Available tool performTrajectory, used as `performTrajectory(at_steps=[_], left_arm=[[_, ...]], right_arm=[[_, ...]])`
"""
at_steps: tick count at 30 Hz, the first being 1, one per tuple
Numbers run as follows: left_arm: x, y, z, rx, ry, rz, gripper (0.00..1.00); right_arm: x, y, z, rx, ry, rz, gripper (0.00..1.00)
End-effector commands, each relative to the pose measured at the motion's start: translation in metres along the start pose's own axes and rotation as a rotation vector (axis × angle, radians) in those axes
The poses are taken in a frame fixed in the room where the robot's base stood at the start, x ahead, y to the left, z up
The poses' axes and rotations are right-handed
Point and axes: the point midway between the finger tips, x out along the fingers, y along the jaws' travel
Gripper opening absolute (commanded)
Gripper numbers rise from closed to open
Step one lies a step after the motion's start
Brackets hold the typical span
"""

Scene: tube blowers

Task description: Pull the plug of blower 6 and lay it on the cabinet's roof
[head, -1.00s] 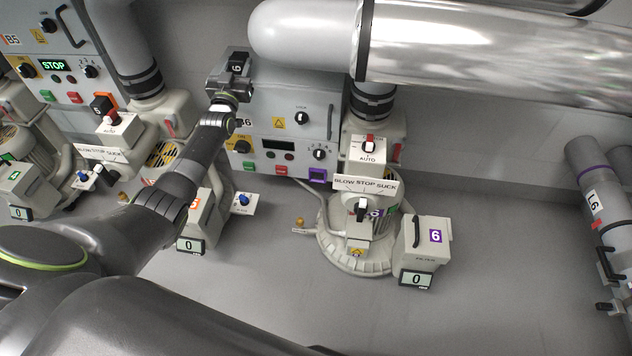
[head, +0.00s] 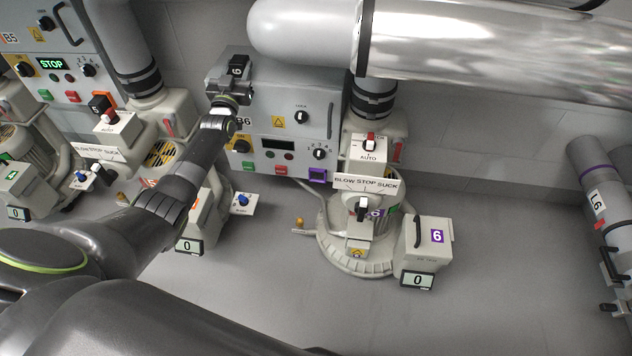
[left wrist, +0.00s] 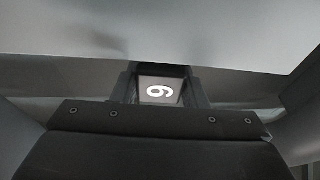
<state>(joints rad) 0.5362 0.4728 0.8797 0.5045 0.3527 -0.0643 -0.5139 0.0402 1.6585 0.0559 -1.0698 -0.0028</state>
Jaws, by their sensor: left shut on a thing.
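The plug of blower 6 is a small black block (head: 237,66) with a white 6 on it. It is at the upper left of the grey cabinet B6 (head: 275,97) in the head view. My left gripper (head: 236,78) is shut on it, and the plug (left wrist: 160,91) shows between both fingers in the left wrist view. I cannot tell whether the plug touches the roof. The purple-framed socket (head: 318,175) low on the cabinet front has no plug in it. My right gripper is not in view.
A large silver pipe (head: 480,45) runs close to the cabinet's upper right. Blower 6 (head: 355,245) stands on the floor in front, with a box labelled 6 (head: 425,240) beside it. Cabinet B5 (head: 60,45) is at the left.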

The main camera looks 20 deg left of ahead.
Motion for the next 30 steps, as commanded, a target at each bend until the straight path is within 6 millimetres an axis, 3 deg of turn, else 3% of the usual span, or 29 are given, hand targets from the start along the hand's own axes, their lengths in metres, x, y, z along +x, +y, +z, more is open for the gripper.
performTrajectory(at_steps=[27, 28, 30], left_arm=[[-0.0021, 0.0002, 0.0086, 0.000, 0.001, 0.000, 0.07], [-0.0021, 0.0002, 0.0086, 0.000, 0.001, 0.000, 0.41], [-0.0021, 0.0002, 0.0086, 0.000, 0.001, 0.000, 0.50]], right_arm=[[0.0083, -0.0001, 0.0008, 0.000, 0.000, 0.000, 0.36], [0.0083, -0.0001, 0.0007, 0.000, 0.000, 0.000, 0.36], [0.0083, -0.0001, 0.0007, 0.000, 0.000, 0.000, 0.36]])
